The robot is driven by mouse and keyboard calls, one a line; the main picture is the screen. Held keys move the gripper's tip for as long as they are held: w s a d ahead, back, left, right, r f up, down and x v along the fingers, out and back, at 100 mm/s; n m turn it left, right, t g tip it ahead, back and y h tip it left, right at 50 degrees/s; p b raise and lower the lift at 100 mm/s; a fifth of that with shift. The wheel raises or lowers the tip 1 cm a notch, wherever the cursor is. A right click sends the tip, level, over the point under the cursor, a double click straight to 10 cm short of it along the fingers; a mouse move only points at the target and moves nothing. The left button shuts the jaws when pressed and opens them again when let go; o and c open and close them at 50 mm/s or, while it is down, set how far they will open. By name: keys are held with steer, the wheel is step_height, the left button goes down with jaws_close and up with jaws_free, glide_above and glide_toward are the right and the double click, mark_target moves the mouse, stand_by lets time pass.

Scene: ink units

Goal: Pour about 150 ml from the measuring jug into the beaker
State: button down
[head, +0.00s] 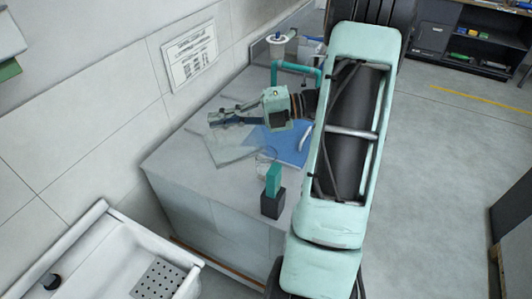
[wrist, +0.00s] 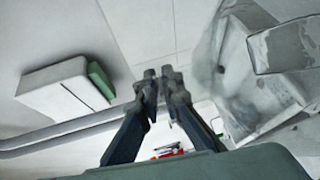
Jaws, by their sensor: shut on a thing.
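My gripper (head: 218,117) reaches left above the counter, level with its far part. Its fingers (wrist: 160,85) are close together in the wrist view. A clear, grey-edged body that looks like the measuring jug (wrist: 245,70) fills the right of the wrist view, beside the fingers. In the head view a pale see-through shape lies below the gripper, and I cannot make out the jug's outline, tilt or liquid level there. A faint clear vessel, apparently the beaker (head: 263,157), stands on the counter behind a teal block. Its contents cannot be made out.
A blue mat (head: 282,146) lies on the counter (head: 180,160). A teal block (head: 273,180) on a dark base (head: 272,203) stands near the front edge. A white sink (head: 115,255) is at lower left. A wall sign (head: 190,56) hangs behind.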

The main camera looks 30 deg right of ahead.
steer(key=shift+d+r, duration=0.15)
steer(key=shift+d, duration=0.05)
steer(key=shift+a+f, duration=0.15)
steer(key=shift+f, duration=0.1)
steer(key=a+f+h+b, duration=0.2)
steer(key=a+b, duration=0.1)
steer(key=a+f+n+b, duration=0.1)
steer(key=a, duration=0.1)
steer(key=shift+w+f+g+h, duration=0.1)
steer(key=shift+w+g+h, duration=0.15)
steer(key=shift+g+h, duration=0.15)
steer(key=a+f+n+g+h+p, duration=0.1)
steer(key=a+f+h+p, duration=0.3)
steer(key=f+h, duration=0.2)
steer(key=w+a+f+n+g+h+p, duration=0.1)
steer(key=a+f+h+p, duration=0.3)
steer(key=f, duration=0.7)
steer(key=shift+a+f+n+g+h+p, duration=0.15)
steer(key=shift+n+g+h+p, duration=0.2)
steer(key=shift+h, duration=1.05)
steer(key=shift+w, duration=0.1)
